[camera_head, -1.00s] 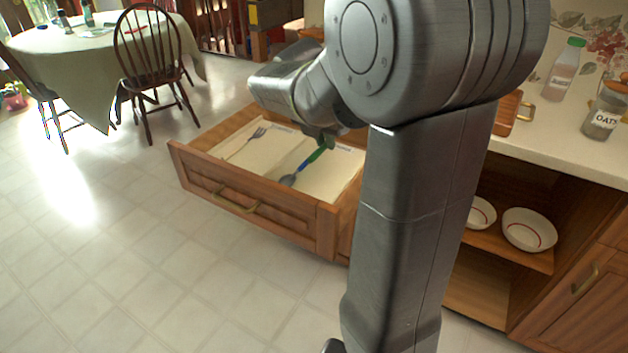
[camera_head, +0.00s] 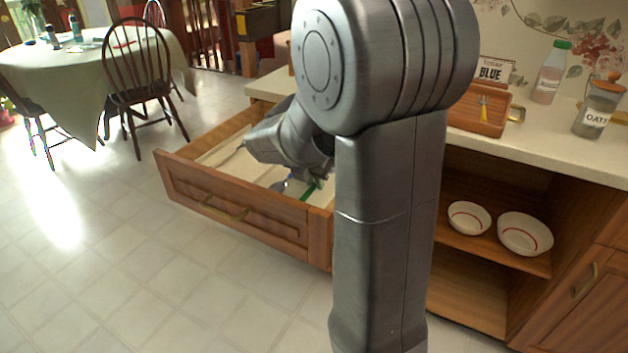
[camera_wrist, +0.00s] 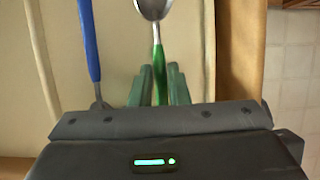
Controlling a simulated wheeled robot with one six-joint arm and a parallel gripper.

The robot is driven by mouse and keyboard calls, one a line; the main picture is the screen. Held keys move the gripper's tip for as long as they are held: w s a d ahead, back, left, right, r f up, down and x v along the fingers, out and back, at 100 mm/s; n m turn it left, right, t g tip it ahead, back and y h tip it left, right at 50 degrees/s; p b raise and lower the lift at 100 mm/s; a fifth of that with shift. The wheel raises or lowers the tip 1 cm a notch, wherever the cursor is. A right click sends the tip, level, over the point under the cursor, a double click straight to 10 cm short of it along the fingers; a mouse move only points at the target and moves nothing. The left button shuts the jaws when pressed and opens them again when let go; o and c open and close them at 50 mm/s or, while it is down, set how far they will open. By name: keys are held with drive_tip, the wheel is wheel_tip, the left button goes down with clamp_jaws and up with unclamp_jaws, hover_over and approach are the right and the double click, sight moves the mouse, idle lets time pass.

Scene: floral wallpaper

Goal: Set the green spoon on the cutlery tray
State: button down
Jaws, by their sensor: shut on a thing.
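The green spoon has a metal bowl and a green handle (camera_wrist: 159,62). It lies in the open drawer (camera_head: 232,209), and part of its handle shows in the head view (camera_head: 309,191). My gripper (camera_wrist: 160,80) is down in the drawer, shut on the green handle, with the bowl beyond the fingertips. My arm hides much of the gripper in the head view. The wooden cutlery tray (camera_head: 462,119) stands on the counter at the right, with a yellow-handled fork (camera_head: 483,110) in it. My arm partly covers the tray's left side.
A blue-handled utensil (camera_wrist: 89,40) lies left of the green spoon. A sign reading "BLUE" (camera_head: 491,72) stands behind the tray. A bottle (camera_head: 550,72) and an oats jar (camera_head: 598,105) stand right of it. Bowls (camera_head: 524,233) sit on the open shelf below.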

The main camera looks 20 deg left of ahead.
drive_tip(key=shift+f, duration=0.15)
drive_tip(key=c, duration=1.4)
unclamp_jaws()
drive_tip(key=p+v, duration=0.4)
drive_tip(key=v, duration=0.8)
